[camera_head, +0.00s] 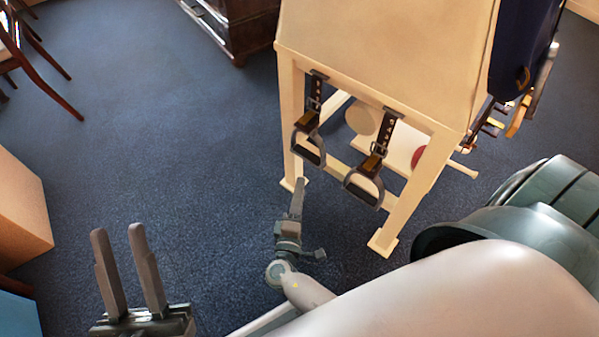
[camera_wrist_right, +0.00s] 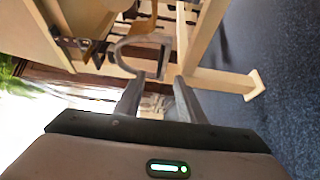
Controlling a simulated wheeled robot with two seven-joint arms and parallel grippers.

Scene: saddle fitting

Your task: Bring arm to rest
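Two dark stirrups hang on black straps from the pale wooden stand: a left one (camera_head: 308,151) and a right one (camera_head: 364,190). My left gripper (camera_head: 117,230) is at the lower left in the head view, its two fingers apart, with only carpet around it. My right gripper (camera_head: 300,184) points up just below the left stirrup in the head view, seen edge-on. In the right wrist view its two fingers (camera_wrist_right: 158,80) are apart with nothing held between them. A stirrup (camera_wrist_right: 166,62) shows just beyond the fingertips; whether they touch is unclear.
The stand's legs (camera_head: 400,205) rise close to the right gripper. A ribbed dark green object (camera_head: 562,190) is at the right. A tan box (camera_head: 20,215), a wooden chair (camera_head: 40,80) and a dark wooden cabinet (camera_head: 240,25) stand around. Blue carpet (camera_head: 160,120) between them is free.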

